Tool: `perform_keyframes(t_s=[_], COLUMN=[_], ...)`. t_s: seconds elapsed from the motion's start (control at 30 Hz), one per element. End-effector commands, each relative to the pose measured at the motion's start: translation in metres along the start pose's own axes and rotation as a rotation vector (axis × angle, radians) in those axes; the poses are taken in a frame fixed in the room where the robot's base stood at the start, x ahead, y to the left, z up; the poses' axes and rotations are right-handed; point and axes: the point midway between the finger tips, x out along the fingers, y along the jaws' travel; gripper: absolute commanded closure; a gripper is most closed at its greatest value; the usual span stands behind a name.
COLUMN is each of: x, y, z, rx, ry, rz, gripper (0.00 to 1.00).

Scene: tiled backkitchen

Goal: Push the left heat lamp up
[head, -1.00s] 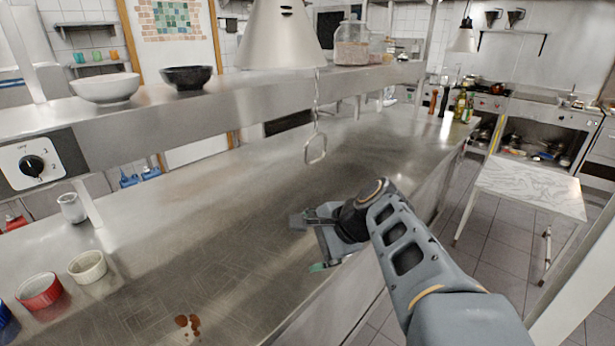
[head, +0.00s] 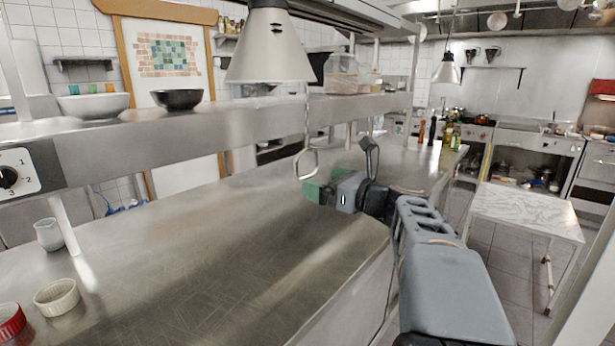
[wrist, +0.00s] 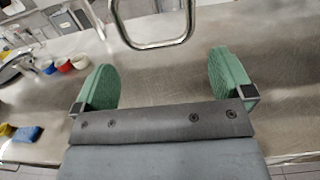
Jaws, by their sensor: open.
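The left heat lamp (head: 270,50) is a pale metal cone hanging near the top of the head view. A rod runs down from it to a rounded metal loop handle (head: 306,163). My gripper (head: 324,182) is open and empty just below and beside the loop in the head view. In the wrist view, the loop handle (wrist: 152,44) lies beyond and between the two green fingers of my gripper (wrist: 165,70), with no contact visible. The right heat lamp (head: 447,68) hangs further back.
A steel shelf (head: 225,125) with a white bowl (head: 94,106) and a black bowl (head: 177,99) runs behind the loop. The steel counter (head: 200,260) below is mostly clear. Ramekins (head: 57,297) stand at its left. A marble-topped table (head: 525,212) stands to the right.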

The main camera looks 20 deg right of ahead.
Motion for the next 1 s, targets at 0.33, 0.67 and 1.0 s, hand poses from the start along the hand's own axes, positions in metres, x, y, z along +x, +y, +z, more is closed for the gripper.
perform_keyframes(t_s=[0.33,0.67,1.0], x=[0.047,0.057,0.056], y=[0.000,0.000,0.000], z=[0.000,0.000,0.000], rx=[-0.001,-0.001,-0.001], ry=[0.001,0.000,0.001], rz=[0.002,0.000,0.000], gripper=[0.01,0.01,0.19])
